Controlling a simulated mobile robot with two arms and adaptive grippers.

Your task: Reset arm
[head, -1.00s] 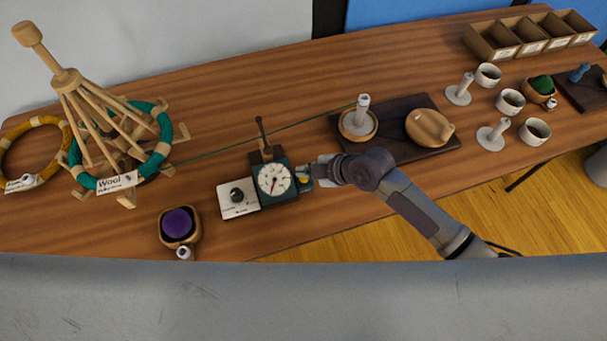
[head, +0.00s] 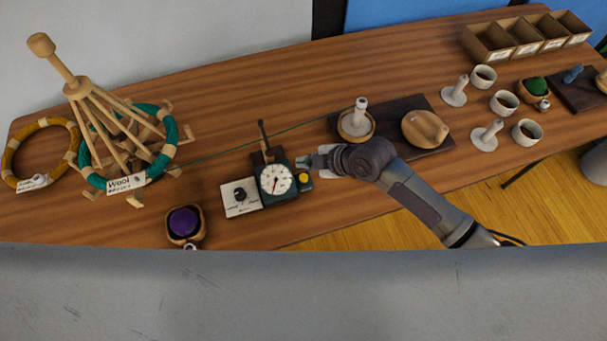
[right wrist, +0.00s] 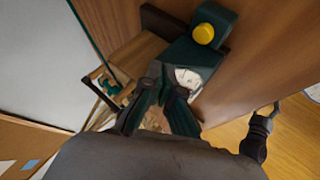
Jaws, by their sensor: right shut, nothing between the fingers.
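My right gripper (head: 306,161) is shut and empty, just right of the small green device with a round white dial (head: 275,179). Its fingertips sit beside the device's upper right side, above the yellow button (head: 304,175) in the picture, apart from it as far as I can tell. In the right wrist view my shut gripper fingers (right wrist: 165,82) show in front of the dial (right wrist: 189,77), with the yellow button (right wrist: 203,33) above and to the right. My left gripper does not show in the head view.
A wooden yarn swift with a teal skein (head: 167,126) stands left; its strand runs to a spool (head: 361,106) on a dark board. A bowl of purple yarn (head: 184,222) is near the front edge. Cups, spindles and a divided box (head: 484,54) are right. The back middle is clear.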

